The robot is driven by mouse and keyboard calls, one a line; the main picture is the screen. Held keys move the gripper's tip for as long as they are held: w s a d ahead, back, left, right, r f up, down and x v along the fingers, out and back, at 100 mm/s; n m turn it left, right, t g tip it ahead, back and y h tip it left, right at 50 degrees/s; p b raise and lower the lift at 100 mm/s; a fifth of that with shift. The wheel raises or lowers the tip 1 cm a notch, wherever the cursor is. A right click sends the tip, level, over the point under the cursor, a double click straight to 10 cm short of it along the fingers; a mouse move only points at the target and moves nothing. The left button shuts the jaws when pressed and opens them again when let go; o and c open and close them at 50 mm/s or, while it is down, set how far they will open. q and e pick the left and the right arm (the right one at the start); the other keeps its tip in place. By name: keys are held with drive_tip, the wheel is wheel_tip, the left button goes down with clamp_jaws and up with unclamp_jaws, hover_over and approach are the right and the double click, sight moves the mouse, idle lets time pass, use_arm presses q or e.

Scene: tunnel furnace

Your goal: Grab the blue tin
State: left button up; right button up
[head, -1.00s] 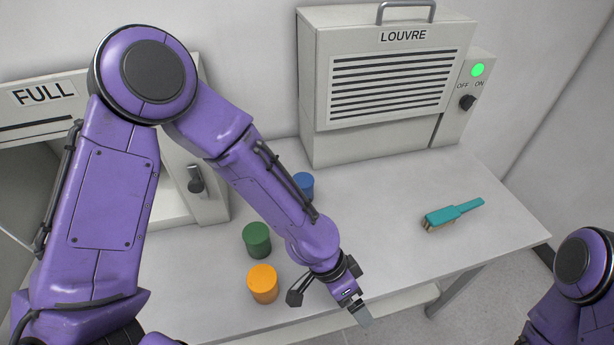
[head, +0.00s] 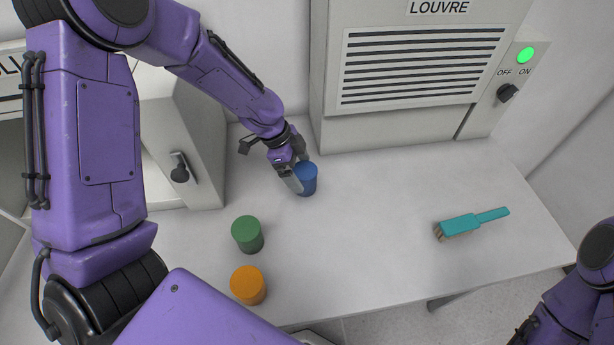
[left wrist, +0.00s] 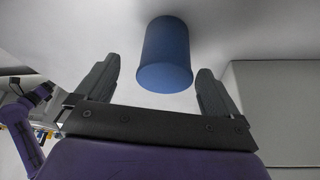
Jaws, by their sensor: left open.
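The blue tin (head: 307,182) stands upright on the white table, in front of the louvre unit. It also shows in the left wrist view (left wrist: 165,55), beyond and between my fingertips. My left gripper (head: 296,168) is at the tin's left side in the head view, with its fingers spread. In the left wrist view the left gripper (left wrist: 157,85) is open, with a finger on each side of the tin's near end. I cannot tell whether a finger touches the tin. My right gripper is out of view; only part of my right arm shows at the lower right.
A green tin (head: 247,236) and an orange tin (head: 248,286) stand nearer the front left. A teal brush (head: 470,223) lies at the right. The louvre unit (head: 420,70) stands behind, its green light lit. The table's middle is clear.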

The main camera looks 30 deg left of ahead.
use_arm(q)
drive_tip(key=x, duration=0.1)
drive_tip(key=p+x, duration=0.1)
drive_tip(key=x, duration=0.3)
drive_tip(key=shift+w+a+p, duration=0.1)
drive_tip(key=shift+w+p, duration=0.25)
drive_tip(key=shift+d+f, duration=0.2)
drive_tip(key=shift+f, duration=0.05)
drive_tip(key=c, duration=1.3)
drive_tip(key=shift+r, duration=0.1)
